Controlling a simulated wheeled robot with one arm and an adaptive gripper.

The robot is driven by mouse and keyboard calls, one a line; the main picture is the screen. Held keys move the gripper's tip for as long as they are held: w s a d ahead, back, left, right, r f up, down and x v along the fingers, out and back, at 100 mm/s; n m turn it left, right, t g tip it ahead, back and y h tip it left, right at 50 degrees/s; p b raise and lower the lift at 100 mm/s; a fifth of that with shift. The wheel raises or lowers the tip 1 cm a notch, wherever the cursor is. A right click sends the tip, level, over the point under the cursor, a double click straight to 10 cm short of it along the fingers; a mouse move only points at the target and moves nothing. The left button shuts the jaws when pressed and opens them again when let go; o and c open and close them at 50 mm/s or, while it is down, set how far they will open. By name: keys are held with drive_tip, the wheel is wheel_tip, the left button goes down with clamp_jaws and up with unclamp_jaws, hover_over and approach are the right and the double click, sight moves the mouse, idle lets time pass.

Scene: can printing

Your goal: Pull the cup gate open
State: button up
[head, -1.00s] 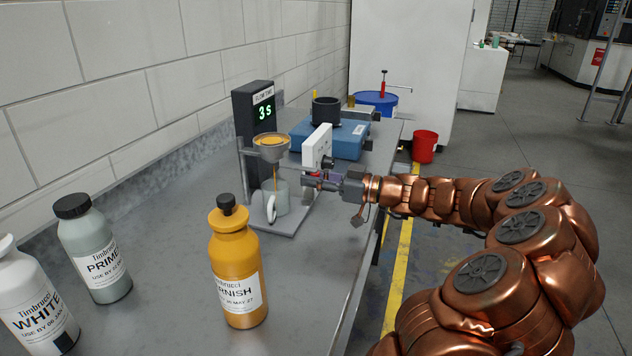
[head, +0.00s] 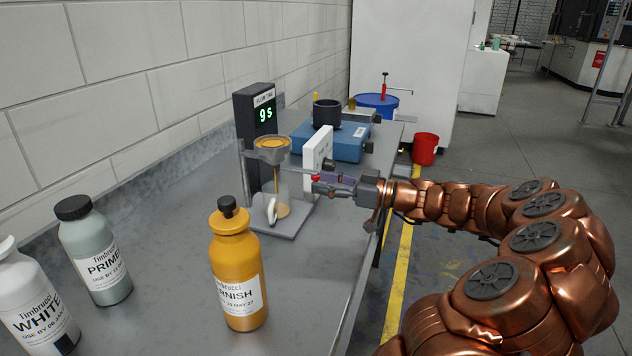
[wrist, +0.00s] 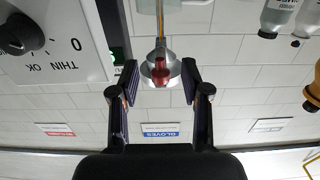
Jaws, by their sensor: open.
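The flow cup (head: 272,146) is a grey funnel holding amber liquid, on a stand on the bench. A thin amber stream runs from it into a clear beaker (head: 281,200) with a white handle, with some amber liquid low inside. A small red part (head: 316,178), seemingly the gate's handle, shows right of the cup at my gripper's tip. My gripper (head: 328,182) is open beside the stand. In the wrist view, the red part (wrist: 160,71) appears between the open fingers (wrist: 160,88), with the metal cup (wrist: 156,54) behind it. Contact cannot be told.
A timer (head: 264,114) reads 9 s. A white dial panel (head: 318,148) stands close by my gripper. A blue machine (head: 340,138) is behind. Varnish (head: 238,265), primer (head: 95,255) and white (head: 35,305) bottles stand in front. Bare bench lies between.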

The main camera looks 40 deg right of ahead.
drive_tip(key=v, duration=0.9)
idle(0.6)
